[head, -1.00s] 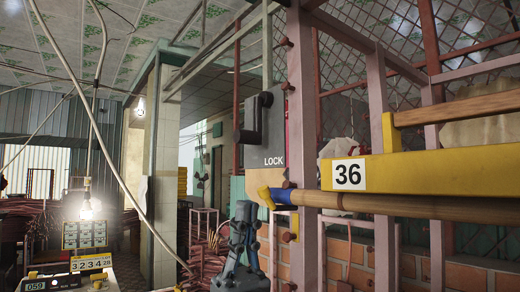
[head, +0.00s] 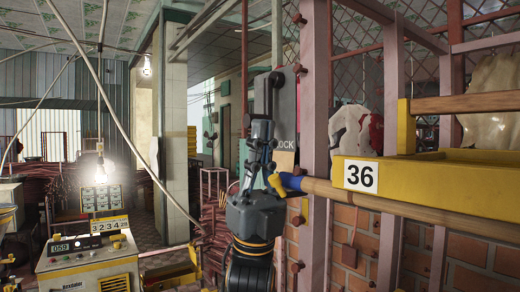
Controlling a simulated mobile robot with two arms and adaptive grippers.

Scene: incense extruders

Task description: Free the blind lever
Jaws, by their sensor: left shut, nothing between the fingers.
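A dark grey lever (head: 268,93) sits on the grey plate (head: 290,105) fixed to the pink metal frame; only the end of the plate's word LOCK shows. My left gripper (head: 262,135) is in front of the plate, pointing up, with its fingers shut and empty. It overlaps the lower part of the lever in the head view, and I cannot tell whether they touch. The gripper hides the left part of the plate. My right gripper is not in view.
A wooden pole (head: 400,204) with a blue and yellow end juts out just right of my left gripper. Above it is a yellow beam (head: 450,176) marked 36. Pink uprights (head: 316,120) stand close on the right. A control box (head: 90,265) and lit bulb (head: 100,171) are at left.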

